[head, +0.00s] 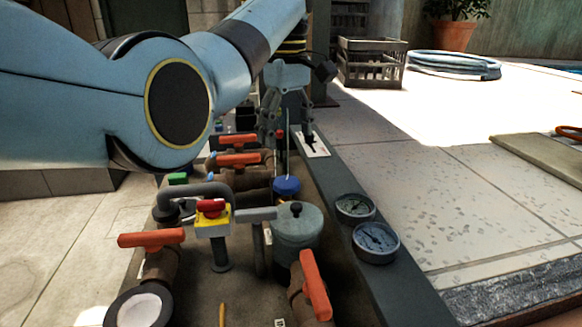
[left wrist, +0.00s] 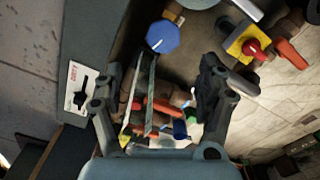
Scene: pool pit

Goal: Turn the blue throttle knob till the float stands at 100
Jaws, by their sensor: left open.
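The blue throttle knob (head: 287,186) sits among the pipework, below my left gripper in the head view. It is also at the top of the left wrist view (left wrist: 163,37), beyond the fingertips. My left gripper (head: 289,131) is open, its fingers apart and pointing down. In the left wrist view the gripper (left wrist: 158,84) is not touching the knob. A thin clear upright (left wrist: 150,92) shows between the fingers and rises near the knob in the head view; it looks like the float tube. I cannot make out the float or its scale. My right gripper is out of view.
Orange-handled valves (head: 151,238), a red button on a yellow box (head: 211,208) and a grey canister (head: 296,232) crowd the pit. Two gauges (head: 376,242) and a labelled plate with a black switch (head: 312,144) sit on the right rim.

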